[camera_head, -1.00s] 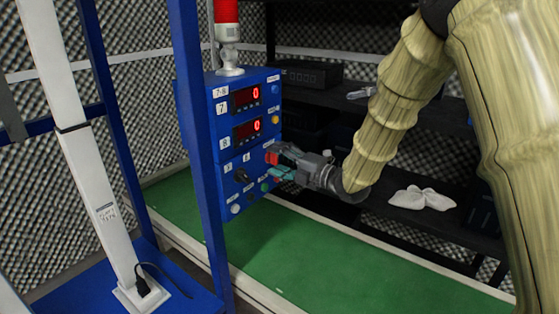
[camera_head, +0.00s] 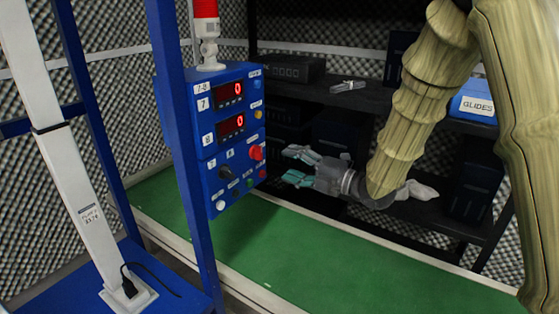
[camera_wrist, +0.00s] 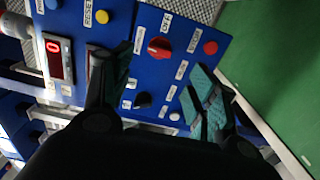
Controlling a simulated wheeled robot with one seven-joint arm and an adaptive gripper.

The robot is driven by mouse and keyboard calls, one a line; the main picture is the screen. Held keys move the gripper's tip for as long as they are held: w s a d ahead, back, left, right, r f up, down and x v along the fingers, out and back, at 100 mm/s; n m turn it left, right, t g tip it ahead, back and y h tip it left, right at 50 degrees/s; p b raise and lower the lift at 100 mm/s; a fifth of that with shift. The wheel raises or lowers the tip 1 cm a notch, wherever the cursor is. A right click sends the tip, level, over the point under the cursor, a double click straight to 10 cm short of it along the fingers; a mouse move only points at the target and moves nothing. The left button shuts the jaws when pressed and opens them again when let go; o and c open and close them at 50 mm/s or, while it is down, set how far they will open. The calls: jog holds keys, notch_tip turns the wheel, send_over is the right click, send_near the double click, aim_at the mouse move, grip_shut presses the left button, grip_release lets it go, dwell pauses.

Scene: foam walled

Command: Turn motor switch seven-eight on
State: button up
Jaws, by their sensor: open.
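The blue control box (camera_head: 233,150) stands left of centre in the head view, with two red displays marked 7 and 8, each reading 0. A red rotary knob (camera_head: 257,153) sits on its lower right, and it also shows in the wrist view (camera_wrist: 159,47) beside an OFF label. I cannot tell its exact setting. A black knob (camera_head: 225,173) sits lower left of it; it shows too in the wrist view (camera_wrist: 142,100). My gripper (camera_head: 294,165) is open and empty, apart from the panel to its right, with teal fingertips facing it. The wrist view shows the fingers (camera_wrist: 160,75) spread.
A blue post (camera_head: 180,140) stands just left of the box. Green matting (camera_head: 300,240) lies below. Dark shelves (camera_head: 350,97) with a blue GLIDES bin (camera_head: 475,104) stand behind my arm. A red beacon (camera_head: 205,10) tops the box.

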jog(key=shift+v, duration=1.05)
